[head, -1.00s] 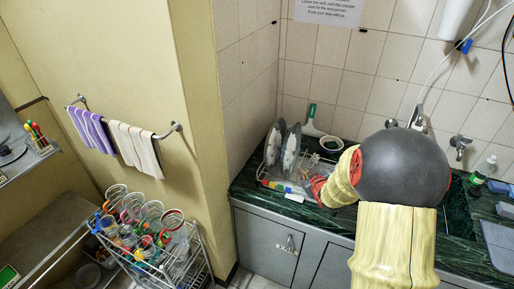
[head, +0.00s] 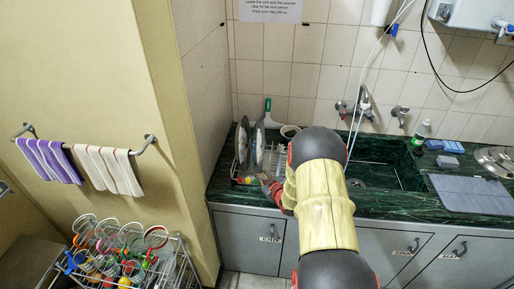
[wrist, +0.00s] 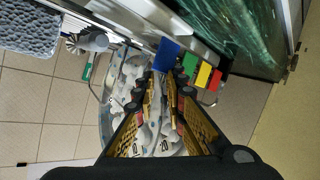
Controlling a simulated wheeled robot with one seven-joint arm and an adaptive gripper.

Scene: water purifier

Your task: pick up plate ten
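Two pale plates stand upright side by side in a wire dish rack (head: 283,155) at the counter's left end. The left plate (head: 243,144) and the right plate (head: 259,146) are seen nearly edge-on in the head view. I cannot tell which is plate ten there. In the wrist view, pale patterned plate surfaces (wrist: 157,112) with dark marks show between and behind my fingers.
Coloured blocks (wrist: 203,75) line the rack's near side. A green-handled brush (head: 267,106) and a bowl (head: 290,131) are behind the rack. A sink is to the right. A cart of cups (head: 122,250) stands at lower left.

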